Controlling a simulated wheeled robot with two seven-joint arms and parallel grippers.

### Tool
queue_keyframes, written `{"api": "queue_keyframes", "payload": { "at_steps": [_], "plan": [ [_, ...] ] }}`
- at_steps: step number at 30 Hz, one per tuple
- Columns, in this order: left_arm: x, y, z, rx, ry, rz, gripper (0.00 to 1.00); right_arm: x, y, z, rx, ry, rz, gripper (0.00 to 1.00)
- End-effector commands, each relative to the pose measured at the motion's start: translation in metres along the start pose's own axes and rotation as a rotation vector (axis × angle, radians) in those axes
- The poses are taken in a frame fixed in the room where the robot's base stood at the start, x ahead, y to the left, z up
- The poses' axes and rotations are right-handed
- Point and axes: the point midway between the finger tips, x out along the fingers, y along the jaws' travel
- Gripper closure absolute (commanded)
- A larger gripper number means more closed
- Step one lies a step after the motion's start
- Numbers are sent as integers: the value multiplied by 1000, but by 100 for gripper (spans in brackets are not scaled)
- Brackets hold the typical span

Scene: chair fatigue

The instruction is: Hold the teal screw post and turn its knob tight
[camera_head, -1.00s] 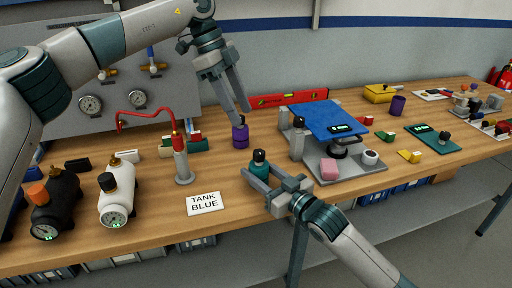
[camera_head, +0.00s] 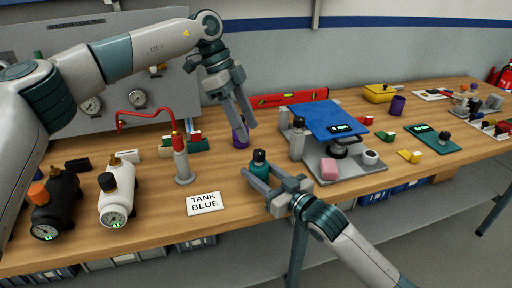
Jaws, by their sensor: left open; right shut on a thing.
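The teal screw post (camera_head: 259,172) stands upright near the front edge of the table, with a dark knob (camera_head: 259,156) on top. My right gripper (camera_head: 262,184) is shut around the post's body from the front right; its fingers hide part of the post. My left gripper (camera_head: 246,132) is open and points down, above and behind the teal post, apart from its knob. Its fingers overlap the view of a purple post (camera_head: 237,138) behind; I cannot tell whether they touch it.
A grey plate (camera_head: 352,180) with a blue platform (camera_head: 335,120), grey post (camera_head: 297,143) and pink block (camera_head: 329,169) stands close right.

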Motion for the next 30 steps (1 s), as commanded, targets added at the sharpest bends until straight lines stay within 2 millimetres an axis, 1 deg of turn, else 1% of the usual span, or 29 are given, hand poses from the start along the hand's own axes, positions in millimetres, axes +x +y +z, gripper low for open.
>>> {"api": "queue_keyframes", "payload": {
  "at_steps": [1, 6, 12, 18, 26, 27, 28, 29, 30],
  "plan": [
    [10, 1, 0, 0, 0, 3, 55, 0, 0, 0, 0, 0, 0, 95],
    [38, 1, 0, 0, 0, 4, 55, 0, 0, 0, 0, 0, 0, 95],
    [63, 0, 0, -1, 0, 2, 55, 0, 0, 0, 0, 0, 0, 95],
    [73, 0, 0, -1, 0, 1, 55, 0, 0, 0, 0, -1, 0, 95],
    [73, 0, 0, -1, 0, 1, 55, 0, 0, 0, 0, -1, 0, 95],
    [73, 0, 0, -1, 0, 1, 60, 0, 0, 0, 0, -1, 0, 95],
    [73, 0, 0, -1, 0, 1, 67, 0, 0, 0, 0, -1, 0, 95],
    [73, 0, 0, -1, 0, 1, 74, 0, 0, 0, 0, -1, 0, 95],
    [73, 0, 0, -1, 0, 1, 84, 0, 0, 0, 0, 0, 0, 95]
  ]
}}
